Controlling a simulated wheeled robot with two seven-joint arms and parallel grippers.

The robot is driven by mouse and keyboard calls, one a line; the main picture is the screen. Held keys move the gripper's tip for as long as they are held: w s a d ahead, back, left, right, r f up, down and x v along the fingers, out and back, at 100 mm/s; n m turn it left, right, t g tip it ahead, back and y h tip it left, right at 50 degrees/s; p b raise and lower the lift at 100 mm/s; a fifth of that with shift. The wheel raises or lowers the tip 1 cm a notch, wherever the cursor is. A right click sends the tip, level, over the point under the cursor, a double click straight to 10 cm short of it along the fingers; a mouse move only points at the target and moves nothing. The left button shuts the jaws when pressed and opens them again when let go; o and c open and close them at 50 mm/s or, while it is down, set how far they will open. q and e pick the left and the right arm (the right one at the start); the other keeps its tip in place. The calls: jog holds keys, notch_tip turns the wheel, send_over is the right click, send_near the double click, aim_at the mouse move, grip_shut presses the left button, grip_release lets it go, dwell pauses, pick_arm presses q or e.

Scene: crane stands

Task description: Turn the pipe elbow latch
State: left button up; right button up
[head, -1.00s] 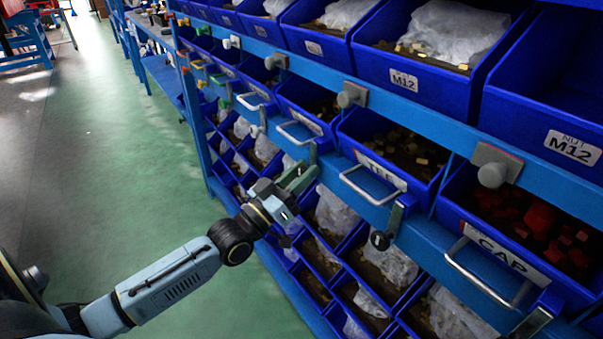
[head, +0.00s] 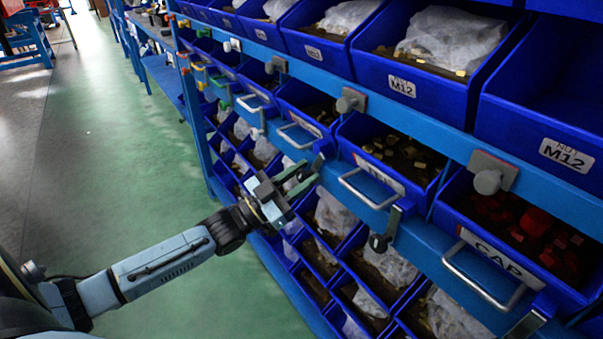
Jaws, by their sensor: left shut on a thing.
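My left gripper (head: 303,180) comes in from the left and is at the blue rack's front rail. It is shut on a small dark latch (head: 318,163) below a bin with a metal handle. The fingers hide much of this latch, so its exact angle is hard to tell. The bin (head: 308,101) above it is the one left of the tee bin; its label is too small to read. My right gripper is not in view.
The cap bin (head: 452,215) is at the right. Grey knobs (head: 351,101) line the upper rail. The green floor (head: 130,160) at left is clear.

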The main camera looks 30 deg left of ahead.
pick_arm(q)
jog(key=shift+m+g+h, duration=0.4)
jog(key=shift+m, duration=0.5)
jog(key=m+g+h+p, duration=0.1)
jog(key=m, duration=0.2)
jog(key=m+g+p, duration=0.1)
jog(key=m, duration=0.2)
jog(key=m+g+h+p, duration=0.1)
jog(key=m, duration=0.2)
jog(key=shift+m+g+h+p, duration=0.3)
jog(key=m+g+p, duration=0.1)
jog(key=m, duration=0.2)
jog(key=shift+m+g+p, duration=0.4)
jog(key=shift+m+p, duration=0.1)
jog(key=shift+m, duration=0.3)
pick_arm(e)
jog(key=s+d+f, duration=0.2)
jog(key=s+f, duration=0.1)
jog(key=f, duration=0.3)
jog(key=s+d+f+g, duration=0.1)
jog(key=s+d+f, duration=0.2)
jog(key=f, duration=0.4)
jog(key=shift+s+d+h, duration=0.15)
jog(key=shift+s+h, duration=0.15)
pick_arm(q)
jog(key=shift+f, duration=0.1)
jog(key=o, duration=1)
